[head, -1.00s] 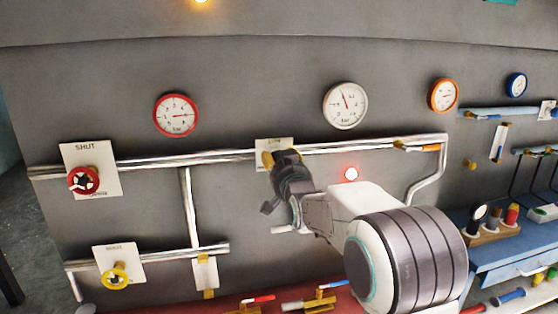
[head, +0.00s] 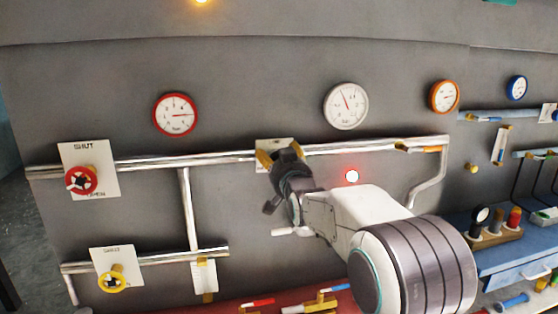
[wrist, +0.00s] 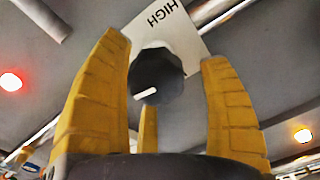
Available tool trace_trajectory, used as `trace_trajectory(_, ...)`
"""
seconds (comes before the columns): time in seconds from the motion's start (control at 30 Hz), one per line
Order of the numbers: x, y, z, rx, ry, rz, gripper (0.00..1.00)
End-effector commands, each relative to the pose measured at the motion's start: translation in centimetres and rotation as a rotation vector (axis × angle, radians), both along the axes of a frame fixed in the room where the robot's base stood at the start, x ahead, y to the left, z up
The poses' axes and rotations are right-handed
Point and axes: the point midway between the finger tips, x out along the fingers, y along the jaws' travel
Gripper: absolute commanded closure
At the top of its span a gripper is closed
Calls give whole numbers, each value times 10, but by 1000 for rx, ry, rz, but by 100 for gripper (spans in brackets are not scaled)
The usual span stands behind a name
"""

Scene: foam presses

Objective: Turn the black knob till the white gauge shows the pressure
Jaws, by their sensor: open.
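The black knob (wrist: 157,74) shows in the wrist view, with a white pointer mark on its lower left edge. It sits in front of a white plate (wrist: 172,29) marked HIGH. My gripper (wrist: 165,85) is open, its yellow fingers spread around the knob with gaps on both sides; I cannot tell how deep the knob lies between them. In the head view my gripper (head: 277,158) hides the knob and covers part of its plate. The white gauge (head: 345,106) hangs above and right of it, its needle pointing up and slightly left.
A red-rimmed gauge (head: 175,114) and an orange-rimmed gauge (head: 444,96) flank the white one. A red valve wheel (head: 81,180) and a yellow valve wheel (head: 112,279) are at left. A silver pipe (head: 215,158) runs along the wall. A red lamp (head: 352,176) glows.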

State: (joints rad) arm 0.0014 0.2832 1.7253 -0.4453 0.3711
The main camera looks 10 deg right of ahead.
Motion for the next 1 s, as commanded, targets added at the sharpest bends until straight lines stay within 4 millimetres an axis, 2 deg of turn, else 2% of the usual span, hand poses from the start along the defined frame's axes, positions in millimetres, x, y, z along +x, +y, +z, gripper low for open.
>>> trace_trajectory(0.23,-2,0,-2,0,4,0,30)
trace_trajectory(0.37,-10,0,-2,0,5,0,30)
trace_trajectory(1.0,-102,0,-1,0,1,-1,30)
